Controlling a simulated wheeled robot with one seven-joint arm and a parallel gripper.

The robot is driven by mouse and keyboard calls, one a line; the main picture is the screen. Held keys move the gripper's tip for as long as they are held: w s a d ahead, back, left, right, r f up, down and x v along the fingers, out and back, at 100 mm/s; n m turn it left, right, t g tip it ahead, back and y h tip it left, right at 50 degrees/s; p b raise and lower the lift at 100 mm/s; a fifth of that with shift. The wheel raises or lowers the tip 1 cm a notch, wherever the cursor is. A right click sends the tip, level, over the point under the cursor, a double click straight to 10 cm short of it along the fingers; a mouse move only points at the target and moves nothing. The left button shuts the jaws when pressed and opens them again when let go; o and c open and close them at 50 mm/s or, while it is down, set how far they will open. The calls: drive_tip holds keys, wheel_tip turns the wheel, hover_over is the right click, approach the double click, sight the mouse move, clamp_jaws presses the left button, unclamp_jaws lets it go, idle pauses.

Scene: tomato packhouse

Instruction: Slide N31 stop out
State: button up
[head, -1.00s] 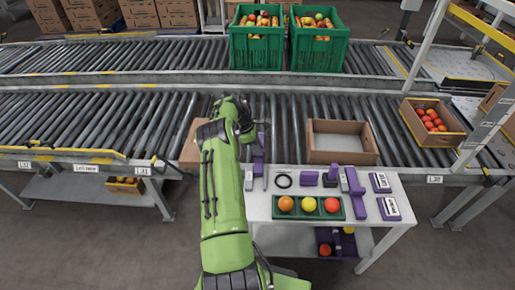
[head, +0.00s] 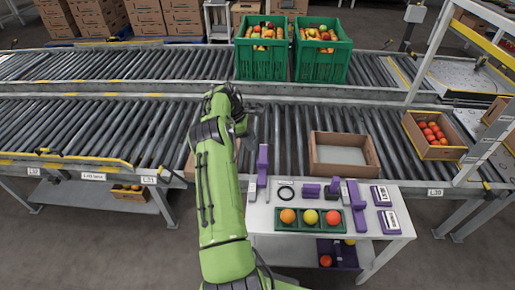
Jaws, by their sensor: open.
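My gripper (head: 240,122) is the dark end of my green arm, over the near roller conveyor just behind the white table. The arm covers much of it, and its jaws are too small to make out clearly. No N31 label is legible, so I cannot tell which part is the N31 stop. An upright purple piece (head: 262,166) stands at the table's back left, just right of and below the gripper, apart from it in the picture. The near conveyor's front rail (head: 75,163) carries small white labels, and one appears to read L31 (head: 149,180).
The white table (head: 383,227) holds a green tray (head: 342,229) of three fruits, a black ring and purple blocks. An open carton (head: 343,168) sits on the near conveyor, with a box partly behind my arm. Green crates (head: 262,66) stand on the far conveyor. Rollers left of the arm are clear.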

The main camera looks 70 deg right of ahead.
drive_tip(key=p+v, duration=0.1)
drive_tip(key=v, duration=0.4)
drive_tip(key=shift+s+f, duration=0.15)
idle(0.4)
